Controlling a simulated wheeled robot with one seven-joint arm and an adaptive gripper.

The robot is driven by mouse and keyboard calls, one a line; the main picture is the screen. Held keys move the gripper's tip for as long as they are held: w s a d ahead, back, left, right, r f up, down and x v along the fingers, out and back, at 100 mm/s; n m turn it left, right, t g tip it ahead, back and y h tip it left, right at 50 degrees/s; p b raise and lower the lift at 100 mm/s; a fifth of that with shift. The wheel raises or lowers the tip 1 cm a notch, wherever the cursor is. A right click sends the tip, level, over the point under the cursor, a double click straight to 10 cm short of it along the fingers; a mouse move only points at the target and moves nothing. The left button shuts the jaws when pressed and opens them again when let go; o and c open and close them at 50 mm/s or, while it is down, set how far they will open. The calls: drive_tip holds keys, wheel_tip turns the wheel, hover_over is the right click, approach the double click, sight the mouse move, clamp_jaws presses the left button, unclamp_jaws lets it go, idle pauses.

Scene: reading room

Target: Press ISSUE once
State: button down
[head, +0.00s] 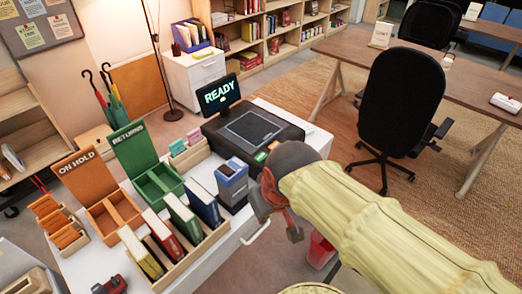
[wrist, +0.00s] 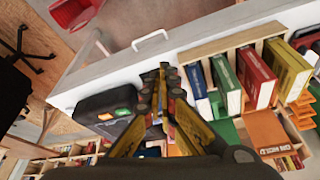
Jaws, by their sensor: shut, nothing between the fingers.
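The desk machine (head: 252,128) is a black unit with a dark flat pad, and its screen (head: 219,96) reads READY. A green button (head: 261,156) sits on its front edge, close to my arm. In the wrist view the machine (wrist: 92,103) shows this green button (wrist: 104,117) beside an orange one (wrist: 122,112). I cannot read lettering on either button. My gripper (wrist: 163,78) is shut and empty, beside the machine's button end and apart from the buttons in that picture. In the head view my gripper (head: 272,196) is partly hidden by my arm.
A blue-and-grey box (head: 232,182) stands close beside my gripper. A wooden rack (head: 186,262) of books, a green RETURNS tray (head: 158,184) and an orange ON HOLD tray (head: 113,212) share the white desk. A black chair (head: 400,100) stands to the right.

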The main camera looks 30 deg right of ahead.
drive_tip(key=w+d+f+n+h+p, duration=0.2)
drive_tip(key=w+d+p, duration=0.45)
drive_tip(key=d, duration=0.45)
drive_tip(key=w+d+f+n+h+p, duration=0.1)
drive_tip(key=w+d+f+p, duration=0.1)
drive_tip(key=w+d+p, duration=0.7)
wheel_tip(320, 180, up, 2)
drive_tip(key=n+t+y+b, duration=0.3)
drive_tip(key=n+t, duration=0.2)
drive_tip(key=n, duration=0.2)
hover_over(259, 157)
drive_tip(key=shift+r, duration=0.1)
wheel_tip(259, 157, down, 8)
drive_tip(key=b, duration=0.8)
drive_tip(key=shift+s+r, duration=0.1)
drive_tip(key=shift+f+b, duration=0.45)
drive_tip(key=shift+f, duration=0.05)
drive_tip(key=shift+f, duration=0.1)
